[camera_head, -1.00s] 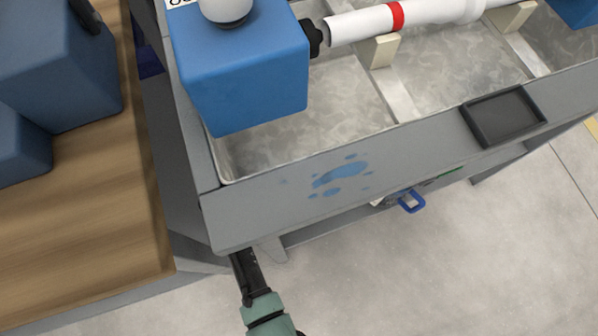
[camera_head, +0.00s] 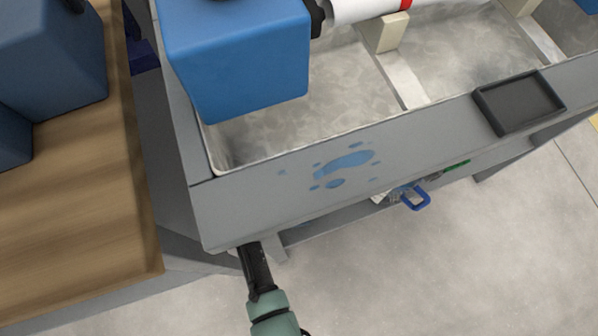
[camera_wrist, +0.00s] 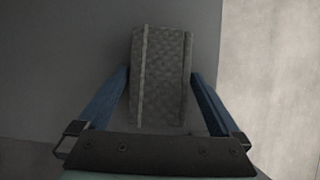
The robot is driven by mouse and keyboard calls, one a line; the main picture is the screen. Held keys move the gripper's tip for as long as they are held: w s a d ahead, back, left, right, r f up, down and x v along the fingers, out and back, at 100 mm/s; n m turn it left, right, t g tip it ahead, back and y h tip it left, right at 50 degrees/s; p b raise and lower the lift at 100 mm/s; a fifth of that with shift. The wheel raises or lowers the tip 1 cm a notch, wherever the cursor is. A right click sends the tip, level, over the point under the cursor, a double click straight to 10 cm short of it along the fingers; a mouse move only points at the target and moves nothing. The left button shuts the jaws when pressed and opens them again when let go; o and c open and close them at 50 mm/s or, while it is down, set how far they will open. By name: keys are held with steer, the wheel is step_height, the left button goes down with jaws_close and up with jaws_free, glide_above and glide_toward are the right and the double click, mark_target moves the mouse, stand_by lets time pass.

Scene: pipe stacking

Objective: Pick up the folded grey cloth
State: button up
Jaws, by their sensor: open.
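The folded grey cloth (camera_wrist: 160,75) shows in the wrist view as a textured rectangular bundle on a dark grey surface. My gripper (camera_wrist: 161,76) is open, with one blue finger on each side of the cloth's near part. Whether the fingers touch it, and how far above it they are, I cannot tell. In the head view, the cloth is not visible. There my arm reaches in at the bottom toward the underside of the grey bench, whose front edge hides my fingertips.
The grey bench (camera_head: 235,206) has blue stains on its front rim and a black tray (camera_head: 518,102) at right. A blue block (camera_head: 240,60) and a white pipe (camera_head: 365,10) are above. A blue-handled object (camera_head: 416,198) shows below the rim. A wooden table (camera_head: 75,215) stands left.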

stand_by(0.3)
steer(key=c, duration=1.1)
steer(key=shift+r, duration=0.15)
step_height(320, 180, up, 4)
steer(key=p, duration=0.3)
steer(key=shift+a+r, duration=0.1)
steer(key=shift+r, duration=0.05)
steer(key=s+a, duration=0.2)
steer(key=a, duration=0.6)
steer(key=s+a+p, duration=0.1)
steer(key=s+a, duration=0.2)
steer(key=a, duration=0.6)
steer(key=shift+s+f, duration=0.25)
steer(key=shift+f, duration=0.1)
